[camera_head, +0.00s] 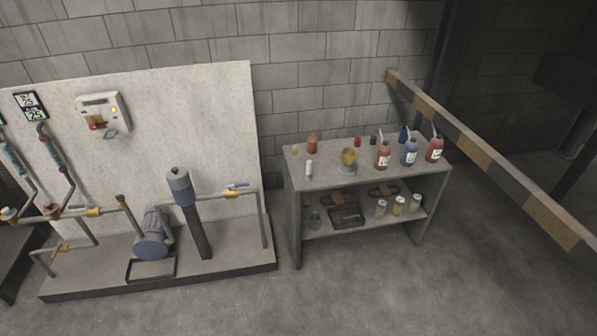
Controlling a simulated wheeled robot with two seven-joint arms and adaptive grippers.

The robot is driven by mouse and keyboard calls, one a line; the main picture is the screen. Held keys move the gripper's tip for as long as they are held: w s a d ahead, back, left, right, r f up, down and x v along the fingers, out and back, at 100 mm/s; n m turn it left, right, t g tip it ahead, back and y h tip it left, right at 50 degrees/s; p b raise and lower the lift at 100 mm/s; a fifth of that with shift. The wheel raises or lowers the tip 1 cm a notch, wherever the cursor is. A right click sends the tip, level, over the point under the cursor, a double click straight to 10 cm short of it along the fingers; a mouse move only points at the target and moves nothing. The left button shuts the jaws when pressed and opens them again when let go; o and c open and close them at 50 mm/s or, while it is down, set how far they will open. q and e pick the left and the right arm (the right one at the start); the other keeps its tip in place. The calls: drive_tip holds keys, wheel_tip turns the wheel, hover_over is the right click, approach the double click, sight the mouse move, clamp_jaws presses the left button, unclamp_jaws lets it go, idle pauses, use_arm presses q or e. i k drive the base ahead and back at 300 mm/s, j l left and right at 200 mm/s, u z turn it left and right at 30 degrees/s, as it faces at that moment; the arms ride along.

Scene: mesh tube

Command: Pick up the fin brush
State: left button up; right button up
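I cannot make out the fin brush for certain. A grey shelf table (318,181) stands against the block wall, right of centre. Its lower shelf holds two dark, flat items with brown parts, one on the left (337,198) and one on the right (384,191). Both are too small to identify. A dark tray (347,216) lies in front of the left one, with small contents I cannot tell. Neither of my grippers is in view.
Red and blue bottles (409,153), a yellow cup-like item (348,157) and a white cylinder (309,169) stand on the tabletop. Several pale jars (398,205) stand on the lower shelf. A pump-and-pipe platform (225,262) is left; a striped barrier (480,153) is right. The front floor is clear.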

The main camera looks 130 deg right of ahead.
sight(308, 174)
drive_tip(key=z, duration=4.55)
drive_tip(key=i+j+z, duration=0.1)
drive_tip(key=z, duration=0.35)
drive_tip(key=i+j+z, duration=0.2)
drive_tip(key=z, duration=0.3)
drive_tip(key=i+j+z, duration=0.2)
drive_tip(key=z, duration=0.25)
